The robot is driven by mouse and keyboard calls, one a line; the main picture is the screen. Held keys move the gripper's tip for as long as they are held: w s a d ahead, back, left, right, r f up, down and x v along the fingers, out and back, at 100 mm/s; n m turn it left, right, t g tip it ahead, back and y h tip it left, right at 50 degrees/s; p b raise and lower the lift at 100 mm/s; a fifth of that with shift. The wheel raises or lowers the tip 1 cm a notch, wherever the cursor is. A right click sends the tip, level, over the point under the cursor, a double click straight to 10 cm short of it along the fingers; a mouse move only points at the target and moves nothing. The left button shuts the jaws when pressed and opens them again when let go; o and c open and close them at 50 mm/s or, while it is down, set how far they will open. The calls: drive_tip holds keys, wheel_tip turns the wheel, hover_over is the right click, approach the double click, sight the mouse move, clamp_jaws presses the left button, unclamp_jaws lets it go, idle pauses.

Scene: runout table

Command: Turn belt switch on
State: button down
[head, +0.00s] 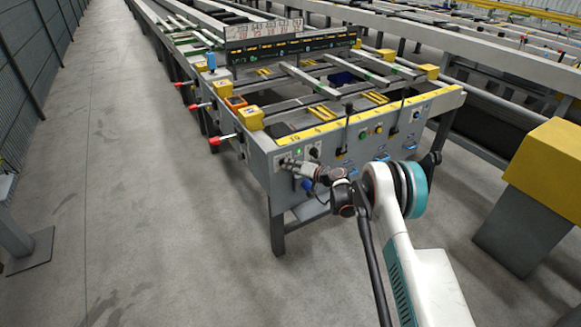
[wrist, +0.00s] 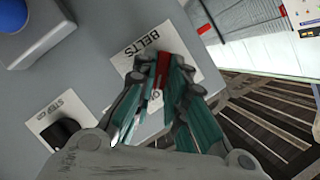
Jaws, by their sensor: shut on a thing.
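The belt switch (wrist: 163,66) is a narrow red handle on a white plate marked BELTS (wrist: 141,48), on the grey front panel of the runout table (head: 259,160). My gripper (wrist: 162,82) is shut on the red handle in the wrist view, one finger on each side of it. In the head view my gripper (head: 287,164) reaches the left end of the panel, and the switch is hidden behind it. The fingers cover part of the plate's lower lettering, so the switch's setting cannot be read.
A black knob (wrist: 65,134) on a plate marked STEP and a blue button (wrist: 22,12) sit near the switch. Red-tipped levers (head: 221,139) stick out from the table's left side. A yellow-topped grey post (head: 536,190) stands at right.

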drive_tip(key=c, duration=1.6)
unclamp_jaws()
drive_tip(key=v, duration=1.2)
